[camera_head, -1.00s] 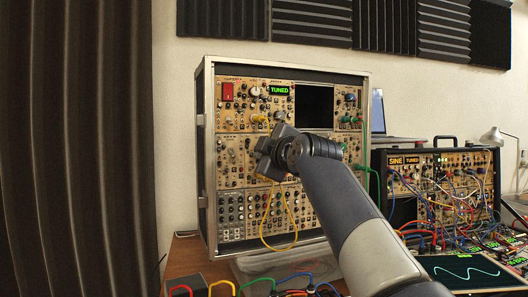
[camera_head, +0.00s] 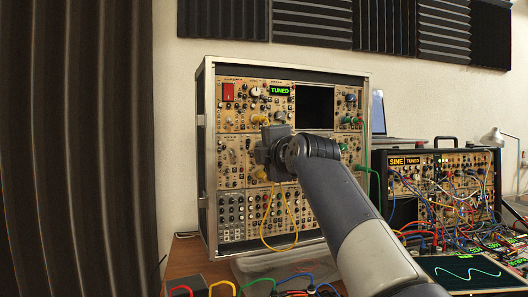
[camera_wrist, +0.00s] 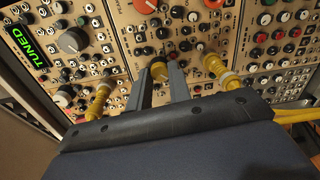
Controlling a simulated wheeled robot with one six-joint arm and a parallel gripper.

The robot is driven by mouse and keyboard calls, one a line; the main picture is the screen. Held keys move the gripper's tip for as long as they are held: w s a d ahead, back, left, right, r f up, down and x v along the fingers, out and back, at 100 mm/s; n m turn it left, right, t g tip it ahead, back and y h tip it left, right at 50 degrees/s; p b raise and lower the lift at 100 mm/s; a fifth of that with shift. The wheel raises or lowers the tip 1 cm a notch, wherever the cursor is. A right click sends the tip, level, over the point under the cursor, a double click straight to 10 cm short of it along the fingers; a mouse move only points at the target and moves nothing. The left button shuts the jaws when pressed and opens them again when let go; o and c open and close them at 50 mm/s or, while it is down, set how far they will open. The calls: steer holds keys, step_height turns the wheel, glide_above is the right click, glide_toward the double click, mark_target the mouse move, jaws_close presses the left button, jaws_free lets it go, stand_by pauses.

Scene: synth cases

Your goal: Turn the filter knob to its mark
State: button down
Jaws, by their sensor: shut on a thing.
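The tall modular synth case (camera_head: 204,150) stands ahead, and my gripper (camera_head: 267,146) is up against its middle. In the head view the gripper hides this knob. Its pointer and mark are too small to make out. A green display (camera_head: 280,91) on the case reads TUNED; it also shows in the wrist view (camera_wrist: 27,46).
Yellow plugs stick out left (camera_wrist: 97,103) and right (camera_wrist: 218,70) of my fingers. A yellow cable (camera_head: 292,222) hangs in a loop below the gripper. A second, heavily patched case (camera_head: 440,147) stands at the right, with a scope screen (camera_head: 463,270) before it.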

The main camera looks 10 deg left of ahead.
steer(key=shift+f, duration=0.2)
steer(key=c, duration=1.3)
jaws_free()
steer(key=shift+r, duration=0.15)
steer(key=v, duration=1)
steer(key=shift+s+d+b, duration=0.2)
steer(key=shift+s+b, duration=0.15)
steer(key=shift+b, duration=0.05)
steer(key=shift+w, duration=0.1)
steer(key=p+x, duration=0.1)
steer(key=x, duration=0.9)
steer(key=shift+w+a, duration=0.2)
steer(key=shift+w, duration=0.1)
